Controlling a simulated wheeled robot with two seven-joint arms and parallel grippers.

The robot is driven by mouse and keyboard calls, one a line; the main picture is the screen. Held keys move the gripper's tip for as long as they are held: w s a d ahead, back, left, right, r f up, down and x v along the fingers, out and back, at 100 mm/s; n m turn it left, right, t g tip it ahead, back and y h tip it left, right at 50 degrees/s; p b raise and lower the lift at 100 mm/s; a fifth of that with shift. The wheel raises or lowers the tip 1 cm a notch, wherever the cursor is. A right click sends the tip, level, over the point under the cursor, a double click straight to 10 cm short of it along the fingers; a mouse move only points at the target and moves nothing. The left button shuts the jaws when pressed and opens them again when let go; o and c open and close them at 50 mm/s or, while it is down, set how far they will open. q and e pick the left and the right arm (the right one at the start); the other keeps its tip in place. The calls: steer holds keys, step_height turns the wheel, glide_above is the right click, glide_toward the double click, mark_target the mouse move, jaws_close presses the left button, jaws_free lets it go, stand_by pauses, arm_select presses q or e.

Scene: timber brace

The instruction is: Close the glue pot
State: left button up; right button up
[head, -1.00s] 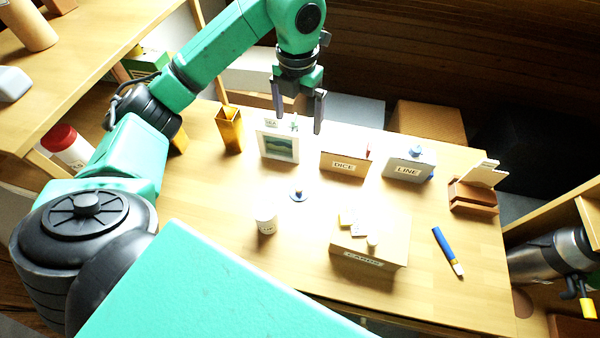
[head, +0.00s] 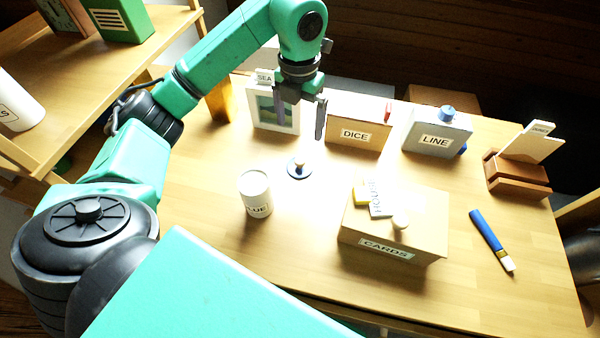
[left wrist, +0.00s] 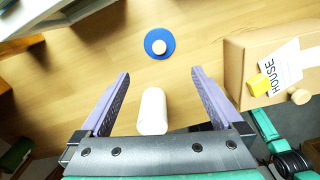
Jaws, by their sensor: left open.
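The glue pot (head: 256,196), a white cylinder with a "GLUE" label, stands upright on the table, left of the middle. Its top looks pale, with no blue lid on it. A round blue lid with a pale knob (head: 299,169) lies flat on the table just behind and right of the pot. My left gripper (head: 300,118) is open and empty, above the table's back part. In the left wrist view, the white pot (left wrist: 152,112) appears between the open fingers, and the blue lid (left wrist: 159,44) lies beyond them. My right gripper is not in view.
A "CARDS" box (head: 395,225) with small items on top stands right of the pot. A picture frame (head: 272,112), a "DICE" box (head: 357,133) and a "LINE" container (head: 437,130) line the back. A blue brush-like tool (head: 491,240) lies at right. The table around the lid is clear.

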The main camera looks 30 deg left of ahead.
arm_select(q)
glide_toward(300, 160)
steer(key=shift+s+f, duration=0.15)
steer(key=shift+f, duration=2.4)
steer(key=shift+p, duration=0.3)
steer(key=shift+f, duration=0.3)
step_height(300, 160, down, 5)
steer(key=shift+r+p, duration=0.2)
steer(key=shift+p, duration=0.45)
steer(key=c, duration=1)
steer(key=shift+c, duration=0.2)
steer(key=shift+r, duration=0.15)
